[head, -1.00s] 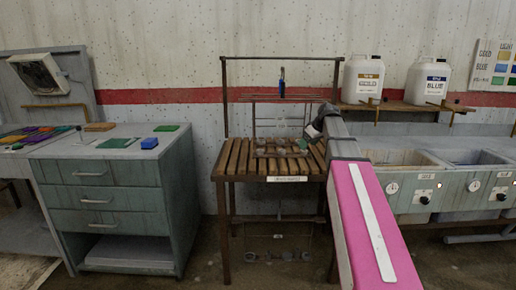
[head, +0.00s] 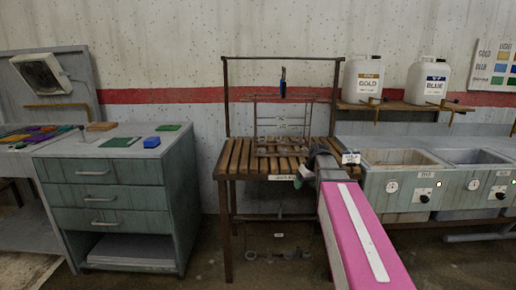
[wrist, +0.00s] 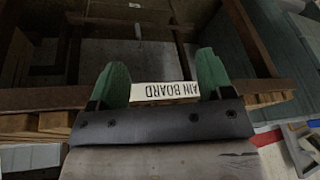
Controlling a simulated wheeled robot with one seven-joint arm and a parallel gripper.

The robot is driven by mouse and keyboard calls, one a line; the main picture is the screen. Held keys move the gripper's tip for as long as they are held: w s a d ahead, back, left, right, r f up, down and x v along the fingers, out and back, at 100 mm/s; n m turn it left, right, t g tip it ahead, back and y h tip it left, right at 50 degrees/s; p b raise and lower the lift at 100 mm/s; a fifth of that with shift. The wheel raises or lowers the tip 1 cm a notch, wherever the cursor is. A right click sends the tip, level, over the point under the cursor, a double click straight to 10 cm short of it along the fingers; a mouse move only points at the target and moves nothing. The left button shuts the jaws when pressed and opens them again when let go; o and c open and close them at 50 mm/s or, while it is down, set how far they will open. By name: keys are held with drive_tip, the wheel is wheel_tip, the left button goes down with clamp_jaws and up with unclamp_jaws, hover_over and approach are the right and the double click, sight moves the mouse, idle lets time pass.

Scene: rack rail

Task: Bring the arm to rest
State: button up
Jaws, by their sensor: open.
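My gripper (head: 299,181) is at the front edge of the slatted drain board (head: 236,157), at the end of my pink arm. In the wrist view, the two green fingers of my gripper (wrist: 161,70) stand wide apart with nothing held between them. I cannot tell how close the fingers are to the board's edge.
Tanks (head: 400,158) adjoin on the right, below two jugs (head: 362,79). A drawer cabinet (head: 110,195) stands left. Floor between cabinet and board is clear.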

drive_tip(key=s+a+f+m+g+h, duration=0.1)
drive_tip(key=s+f+m, duration=0.4)
drive_tip(key=s+f, duration=1.5)
drive_tip(key=shift+s+a+f+g+h, duration=0.3)
drive_tip(key=shift+s+a+g+h, duration=0.1)
drive_tip(key=shift+g+h, duration=0.45)
